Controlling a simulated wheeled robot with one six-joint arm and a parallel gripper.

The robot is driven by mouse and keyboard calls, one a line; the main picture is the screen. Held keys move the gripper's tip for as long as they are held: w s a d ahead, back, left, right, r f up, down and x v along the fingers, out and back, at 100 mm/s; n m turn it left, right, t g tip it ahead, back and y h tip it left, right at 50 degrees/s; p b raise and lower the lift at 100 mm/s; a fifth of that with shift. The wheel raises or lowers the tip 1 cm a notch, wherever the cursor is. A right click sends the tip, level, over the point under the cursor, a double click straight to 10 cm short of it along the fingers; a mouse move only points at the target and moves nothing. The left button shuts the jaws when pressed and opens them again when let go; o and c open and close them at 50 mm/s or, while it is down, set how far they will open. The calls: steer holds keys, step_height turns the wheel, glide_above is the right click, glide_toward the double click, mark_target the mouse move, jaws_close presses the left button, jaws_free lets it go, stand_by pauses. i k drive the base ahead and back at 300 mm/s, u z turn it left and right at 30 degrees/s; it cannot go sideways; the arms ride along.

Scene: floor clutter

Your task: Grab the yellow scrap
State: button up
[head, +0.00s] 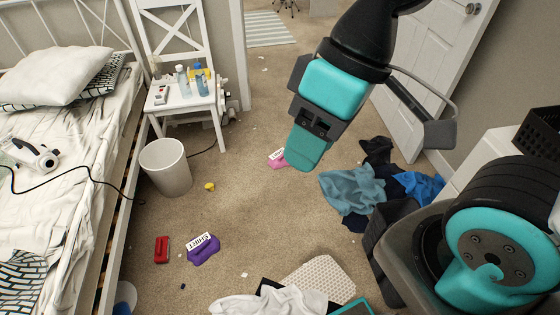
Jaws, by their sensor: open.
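The yellow scrap (210,186) is a small crumpled piece on the beige carpet, just right of the white waste bin. It lies apart from the bin, with bare carpet around it. My gripper (304,158) hangs from the arm at the upper middle of the head view, to the right of the scrap and well above the floor. It is open, and nothing shows in it. My gripper hides some of the carpet behind it, but the scrap is in full view.
The white bin (166,167) stands beside the bed (75,150) and in front of a white chair (186,98). A red object (162,249) and a purple labelled item (203,250) lie nearer. Clothes (352,188) are piled at right. Carpet between scrap and clothes is mostly clear.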

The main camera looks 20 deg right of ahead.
mark_target(210, 187)
steer(key=z, duration=0.1)
steer(key=i, duration=0.9)
steer(key=u, duration=0.65)
steer(key=i, duration=0.85)
steer(key=u, duration=0.65)
